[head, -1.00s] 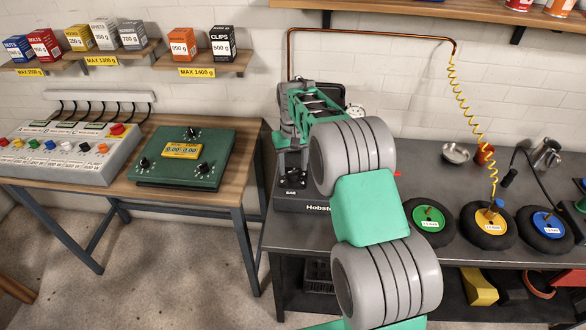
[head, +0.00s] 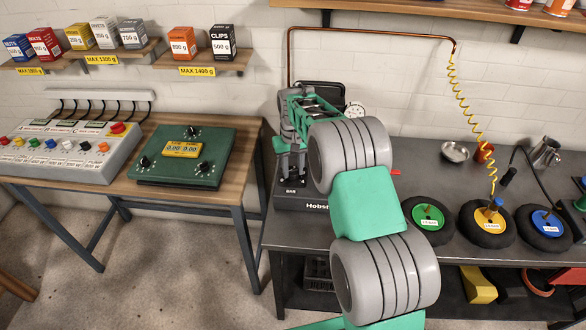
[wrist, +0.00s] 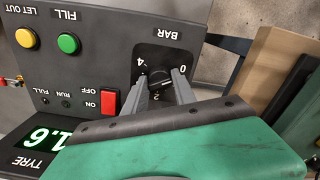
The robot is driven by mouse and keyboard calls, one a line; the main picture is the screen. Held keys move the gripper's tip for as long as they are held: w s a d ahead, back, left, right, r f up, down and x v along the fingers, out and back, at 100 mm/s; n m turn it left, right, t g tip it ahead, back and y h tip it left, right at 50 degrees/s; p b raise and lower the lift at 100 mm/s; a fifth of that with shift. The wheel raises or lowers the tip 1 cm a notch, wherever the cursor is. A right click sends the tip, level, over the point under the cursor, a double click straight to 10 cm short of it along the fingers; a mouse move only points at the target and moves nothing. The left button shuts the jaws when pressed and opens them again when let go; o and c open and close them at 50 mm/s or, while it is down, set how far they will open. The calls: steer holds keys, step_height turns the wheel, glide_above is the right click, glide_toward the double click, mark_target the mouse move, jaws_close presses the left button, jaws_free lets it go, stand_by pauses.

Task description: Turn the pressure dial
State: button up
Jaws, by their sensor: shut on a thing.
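The pressure dial (wrist: 158,77) is a black knob on a dark panel in the wrist view. The scale around it is marked 0, 2, 4 and BAR and appears upside down. My gripper (wrist: 161,79) has its two grey fingers on either side of the knob and is shut on it. The fingers hide part of the dial's edge and scale. In the head view my gripper (head: 291,166) reaches down to the panel of the grey Hobstar machine (head: 317,206). The knob itself is too small and covered to make out there.
In the wrist view a red switch (wrist: 108,101), a green button (wrist: 68,43), a yellow button (wrist: 26,37) and a display (wrist: 45,137) reading about 1.6 lie near the dial. In the head view several wheels, including a green-hubbed one (head: 427,217), lie on the bench right of my arm.

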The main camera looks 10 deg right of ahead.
jaws_close()
steer(key=shift+m, duration=0.5)
steer(key=m+b, duration=0.1)
steer(key=m, duration=0.3)
steer(key=shift+m+b, duration=0.3)
steer(key=m+b, duration=0.1)
steer(key=m, duration=1.1)
steer(key=shift+w+m, duration=0.1)
steer(key=shift+m, duration=0.2)
steer(key=m, duration=0.5)
steer(key=shift+r+m+b, duration=0.1)
steer(key=shift+m+b, duration=0.2)
steer(key=shift+b, duration=0.05)
